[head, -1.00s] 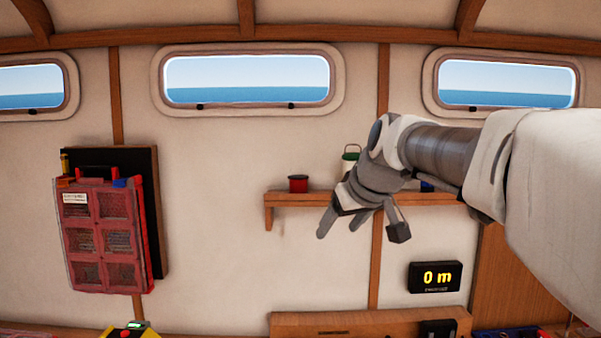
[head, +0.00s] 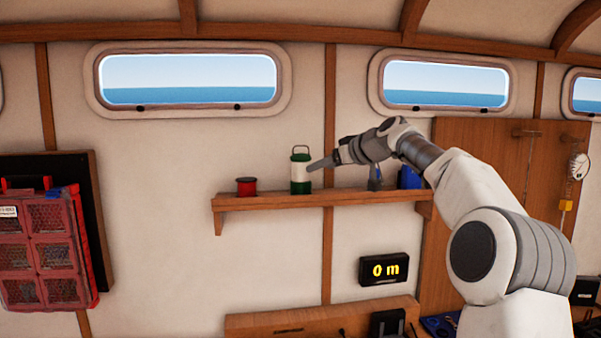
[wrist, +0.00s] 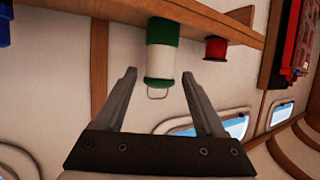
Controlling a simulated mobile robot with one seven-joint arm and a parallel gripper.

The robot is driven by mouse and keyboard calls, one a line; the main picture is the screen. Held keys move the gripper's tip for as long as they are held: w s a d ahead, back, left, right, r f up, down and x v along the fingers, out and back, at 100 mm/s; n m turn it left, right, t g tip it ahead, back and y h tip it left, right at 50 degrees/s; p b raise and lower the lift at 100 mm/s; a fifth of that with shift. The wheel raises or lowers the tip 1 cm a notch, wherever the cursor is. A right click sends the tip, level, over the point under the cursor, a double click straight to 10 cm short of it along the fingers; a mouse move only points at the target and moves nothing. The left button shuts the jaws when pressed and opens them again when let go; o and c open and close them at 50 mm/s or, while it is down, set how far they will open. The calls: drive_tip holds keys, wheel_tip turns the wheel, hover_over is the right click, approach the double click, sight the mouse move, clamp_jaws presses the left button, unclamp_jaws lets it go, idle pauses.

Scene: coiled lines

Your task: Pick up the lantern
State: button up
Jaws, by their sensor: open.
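The lantern (head: 301,172) is a small upright cylinder with a white middle, green top and bottom, and a thin wire handle. It stands on the wooden wall shelf (head: 270,202). My gripper (head: 320,163) is at its right in the head view, fingers pointing left towards it. In the wrist view the lantern (wrist: 160,62) appears upside down, between the two open fingers (wrist: 160,74) and seemingly beyond their tips. The gripper is open and holds nothing. I cannot tell the exact gap.
A red spool-like can (head: 246,187) stands on the shelf left of the lantern. A blue object (head: 409,177) is on the shelf to the right, partly behind my arm. A display reading 0 m (head: 384,269) hangs below. A red cabinet (head: 45,245) is at left.

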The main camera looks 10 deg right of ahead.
sight(306, 182)
drive_tip(key=p+x, duration=0.3)
drive_tip(key=x, duration=0.5)
drive_tip(key=p+x, duration=0.3)
drive_tip(key=x, duration=0.1)
drive_tip(key=shift+a+r, duration=0.1)
drive_tip(key=shift+w+a+f, duration=0.25)
drive_tip(key=shift+w+f, duration=0.15)
drive_tip(key=shift+w, duration=0.15)
drive_tip(key=shift+r, duration=0.1)
clamp_jaws()
